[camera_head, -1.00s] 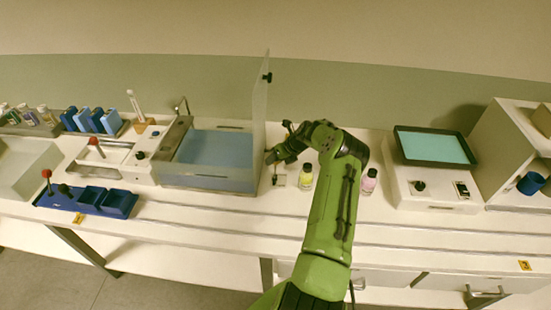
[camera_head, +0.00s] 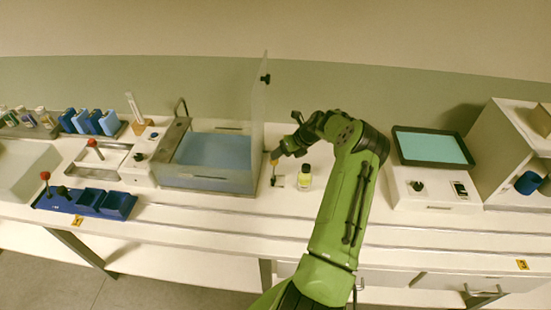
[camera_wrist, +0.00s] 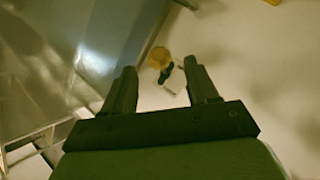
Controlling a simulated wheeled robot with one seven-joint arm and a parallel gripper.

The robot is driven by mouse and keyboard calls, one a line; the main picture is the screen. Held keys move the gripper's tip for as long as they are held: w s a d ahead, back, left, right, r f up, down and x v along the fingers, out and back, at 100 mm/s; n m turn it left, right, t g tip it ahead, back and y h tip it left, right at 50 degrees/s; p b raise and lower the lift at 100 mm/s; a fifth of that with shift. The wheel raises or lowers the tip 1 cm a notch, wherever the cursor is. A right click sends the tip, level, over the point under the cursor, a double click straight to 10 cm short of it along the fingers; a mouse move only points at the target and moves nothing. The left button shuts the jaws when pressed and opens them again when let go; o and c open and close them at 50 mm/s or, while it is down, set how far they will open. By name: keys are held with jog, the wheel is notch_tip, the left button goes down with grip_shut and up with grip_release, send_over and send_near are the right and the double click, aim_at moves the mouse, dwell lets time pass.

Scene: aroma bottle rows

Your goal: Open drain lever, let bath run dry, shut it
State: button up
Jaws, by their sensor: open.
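The bath (camera_head: 205,182) is a clear-walled tank left of centre in the head view, with blue liquid (camera_head: 215,150) in it. Its clear lid (camera_head: 258,112) stands upright at the right side. A small yellow-orange knob (camera_head: 275,157), which looks like the drain lever, stands on the counter just right of the bath. In the wrist view the yellow knob (camera_wrist: 159,57) shows with a dark part below it, ahead of and between the fingertips. My gripper (camera_wrist: 160,72) is open and empty, pointing down at it. In the head view, my gripper (camera_head: 281,151) is beside the knob; contact cannot be told.
A yellow bottle (camera_head: 304,178) stands just right of the gripper. A device with a teal-topped tray (camera_head: 432,147) stands farther right. Left are a red-knobbed lever (camera_head: 92,143), a blue tray (camera_head: 85,203) and a bottle row (camera_head: 30,120). The front counter strip is clear.

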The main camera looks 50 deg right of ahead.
jog(key=v, duration=0.9)
jog(key=shift+s+r, duration=0.1)
